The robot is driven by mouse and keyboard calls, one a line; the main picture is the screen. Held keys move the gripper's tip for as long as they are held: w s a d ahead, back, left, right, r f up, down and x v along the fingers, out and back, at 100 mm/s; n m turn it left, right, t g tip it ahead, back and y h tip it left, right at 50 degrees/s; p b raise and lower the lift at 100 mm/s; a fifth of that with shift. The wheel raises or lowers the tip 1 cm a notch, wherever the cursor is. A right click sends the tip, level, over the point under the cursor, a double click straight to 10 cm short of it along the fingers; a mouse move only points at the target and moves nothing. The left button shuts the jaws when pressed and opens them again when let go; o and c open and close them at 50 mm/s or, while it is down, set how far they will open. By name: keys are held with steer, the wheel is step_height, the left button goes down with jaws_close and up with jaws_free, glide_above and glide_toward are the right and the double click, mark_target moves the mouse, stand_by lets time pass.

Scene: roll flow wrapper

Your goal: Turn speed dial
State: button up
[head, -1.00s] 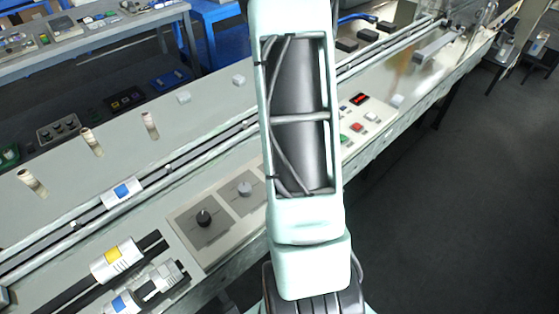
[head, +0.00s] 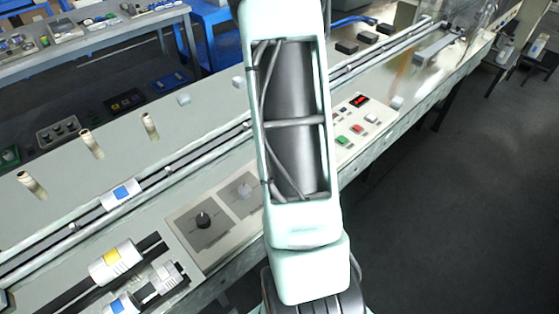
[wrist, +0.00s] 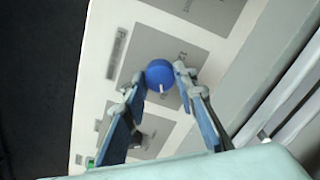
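In the wrist view a round blue dial (wrist: 159,73) with a white pointer mark sits on a grey square plate (wrist: 176,45) on a pale panel. My gripper (wrist: 159,72) has its fingertips on either side of this dial, close to its edges. I cannot tell whether they touch it. In the head view my arm hides the blue dial and the gripper. The panel labels are too small to read.
Red and green buttons (head: 349,137) and a red display (head: 358,100) are right of my arm. A rail with a blue-and-white wrapped roll (head: 121,194) runs along the machine behind the dials. Open dark floor (head: 440,220) lies at the right.

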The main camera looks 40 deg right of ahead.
steer(key=o, duration=0.4)
steer(key=shift+o, duration=0.2)
step_height(320, 180, up, 12)
stand_by(0.7)
